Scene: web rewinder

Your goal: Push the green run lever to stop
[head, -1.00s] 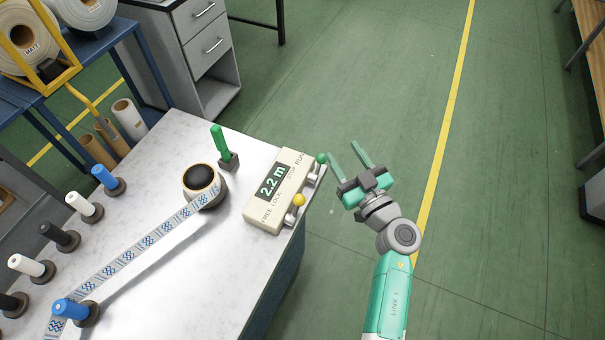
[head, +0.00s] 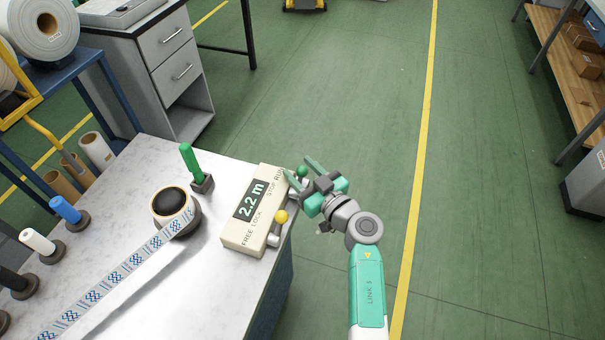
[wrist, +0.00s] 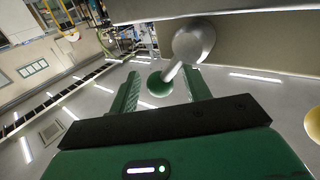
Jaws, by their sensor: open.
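The green run lever's knob (head: 302,171) stands off the right side of the cream counter box (head: 240,240), near the RUN end of the STOP RUN marking. The box display reads 2.2 m. My gripper (head: 300,169) is open, with one finger on either side of the green knob. In the wrist view, the knob (wrist: 158,86) sits between the two open green fingers (wrist: 160,92), on a metal stem from a round silver hub (wrist: 194,40). A gap shows on both sides of the knob; contact elsewhere cannot be told.
A yellow-knobbed lever (head: 281,216) sits close by, at the FREE LOCK marking. A green-handled post (head: 190,160) and a patterned tape roll (head: 172,203) stand on the pale bench (head: 130,240). Open green floor lies to the right.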

